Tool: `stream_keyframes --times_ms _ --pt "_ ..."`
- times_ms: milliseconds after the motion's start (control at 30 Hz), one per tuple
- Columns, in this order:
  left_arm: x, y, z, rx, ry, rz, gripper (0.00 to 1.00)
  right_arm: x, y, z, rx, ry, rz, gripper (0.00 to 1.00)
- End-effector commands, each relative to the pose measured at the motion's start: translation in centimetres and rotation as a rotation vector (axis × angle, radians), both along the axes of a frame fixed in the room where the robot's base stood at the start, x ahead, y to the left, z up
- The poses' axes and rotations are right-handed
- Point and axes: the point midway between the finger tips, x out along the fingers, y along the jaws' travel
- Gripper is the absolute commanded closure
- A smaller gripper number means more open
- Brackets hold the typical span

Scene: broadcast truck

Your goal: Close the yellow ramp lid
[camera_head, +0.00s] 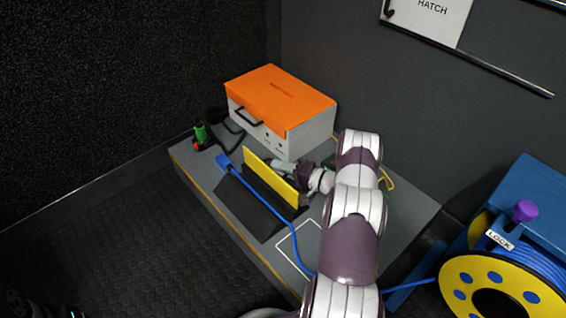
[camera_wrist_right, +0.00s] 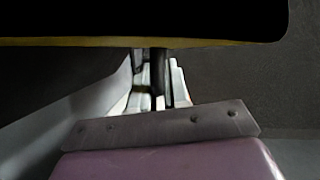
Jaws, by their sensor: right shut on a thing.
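The yellow ramp lid (camera_head: 270,177) stands raised, nearly upright, along the black cable ramp (camera_head: 250,208) on the low grey platform. A blue cable (camera_head: 262,193) with a blue connector (camera_head: 224,160) runs along the ramp in front of the lid. My right gripper (camera_head: 283,166) is behind the lid, partly hidden by it. In the right wrist view the lid (camera_wrist_right: 140,42) spans the top as a dark panel with a yellow edge. The fingers (camera_wrist_right: 155,85) are shut on a narrow dark part at the lid; exactly what they grip is unclear.
An orange-topped case (camera_head: 280,95) stands close behind the lid. A green and red item (camera_head: 201,137) and a black item lie at the platform's far left. A yellow and blue cable reel (camera_head: 500,280) stands at right. The floor left of the platform is clear.

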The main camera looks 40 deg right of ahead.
Motion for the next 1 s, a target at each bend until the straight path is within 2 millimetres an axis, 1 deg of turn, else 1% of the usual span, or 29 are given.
stream_keyframes --times_ms 33,200,400,700,1000 --pt "0.0 0.0 1.6 0.000 0.000 0.000 0.23 0.0 0.3 1.1 -0.036 -0.002 0.002 1.00" --pt "0.0 0.0 4.3 0.000 0.000 0.000 0.23 -0.1 1.4 1.6 -0.194 -0.014 0.003 1.00" --pt "0.0 0.0 7.0 0.000 0.000 0.000 0.23 -0.3 2.8 1.9 -0.383 -0.030 0.002 1.00" --pt "0.0 0.0 10.4 0.000 0.000 0.000 0.23 -0.5 4.8 1.8 -0.667 -0.054 0.003 1.00" --pt "0.0 0.0 12.7 0.000 0.000 0.000 0.23 -0.7 6.9 1.1 -0.949 -0.078 0.004 1.00"
